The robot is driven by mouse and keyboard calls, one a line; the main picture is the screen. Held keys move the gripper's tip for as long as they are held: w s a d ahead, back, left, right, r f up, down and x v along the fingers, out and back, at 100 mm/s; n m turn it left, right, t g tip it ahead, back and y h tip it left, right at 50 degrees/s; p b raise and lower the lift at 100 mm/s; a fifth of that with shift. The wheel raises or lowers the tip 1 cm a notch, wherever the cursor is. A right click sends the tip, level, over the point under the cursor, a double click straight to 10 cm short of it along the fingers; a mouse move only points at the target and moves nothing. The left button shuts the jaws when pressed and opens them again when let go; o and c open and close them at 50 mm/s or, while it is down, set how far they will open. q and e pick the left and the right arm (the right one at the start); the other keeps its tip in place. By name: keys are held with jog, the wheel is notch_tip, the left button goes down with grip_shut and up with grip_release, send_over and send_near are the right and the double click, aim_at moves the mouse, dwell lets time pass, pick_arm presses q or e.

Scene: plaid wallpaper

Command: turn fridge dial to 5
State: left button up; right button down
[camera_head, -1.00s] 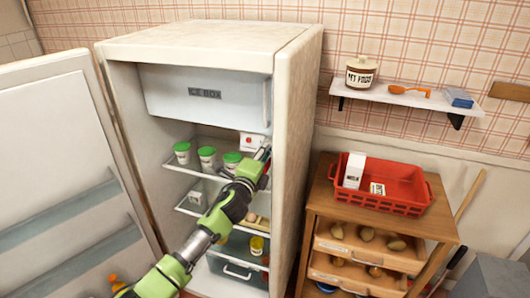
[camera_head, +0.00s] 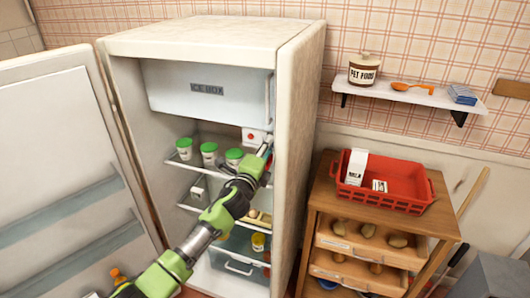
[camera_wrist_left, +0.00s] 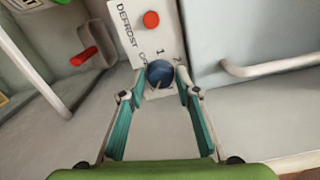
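The fridge (camera_head: 295,130) stands open. Its dial (camera_wrist_left: 160,73) is a dark blue round knob in the left wrist view, on a white panel (camera_wrist_left: 118,12) marked DEFROST. The numbers 1 and 2 show beside the dial; other marks are hidden or too small to read. A red button (camera_wrist_left: 151,19) sits above the dial. In the head view the panel (camera_head: 250,133) is under the ice box, and the dial is hard to make out. My left gripper (camera_wrist_left: 159,95) is open, its fingertips apart on either side of the dial's lower part; contact is unclear. My right gripper is not in view.
The ice box (camera_head: 205,95) is above the panel, its handle (camera_wrist_left: 270,66) near the dial. Green-lidded jars (camera_head: 209,153) stand on the shelf to the left. The open fridge door (camera_head: 60,150) fills the left. A red crate (camera_head: 400,207) sits on a wooden cabinet outside.

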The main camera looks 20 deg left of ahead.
pick_arm(q)
jog(key=s, duration=1.2)
jog(key=shift+a, duration=0.2)
jog(key=s+a+f+n+g+y+b, duration=0.1)
jog(key=s+a+f+n+g, duration=0.1)
jog(key=f, duration=1)
jog(key=s+a+f+n+g+b, duration=0.1)
jog(key=s+f+n+g, duration=0.15)
jog(key=f, duration=1.05)
jog(key=s+a+f+n+g, duration=0.1)
jog(key=s+f+n+g, duration=0.1)
jog(key=s+f, duration=0.35)
jog(key=s+f+n+g+b, duration=0.1)
jog(key=s+f, duration=0.2)
jog(key=f, duration=0.6)
jog(key=s+a+f+n+g, duration=0.1)
jog(key=s+f+n+g, duration=0.1)
jog(key=s+f, duration=0.35)
jog(key=s+d+f+n+g+b, duration=0.2)
jog(key=s+f+n+g, duration=0.25)
jog(key=s+f, duration=1.4)
jog(key=s+d+f+n+g, duration=0.1)
jog(key=s+f+n, duration=0.1)
jog(key=s, duration=0.8)
jog(key=s+d+f+n+g, duration=0.1)
jog(key=s+f+n+g, duration=0.1)
jog(key=s, duration=0.8)
jog(key=shift+s+d+f+b, duration=0.25)
jog(key=shift+s+f+b, duration=0.15)
jog(key=shift+f, duration=0.5)
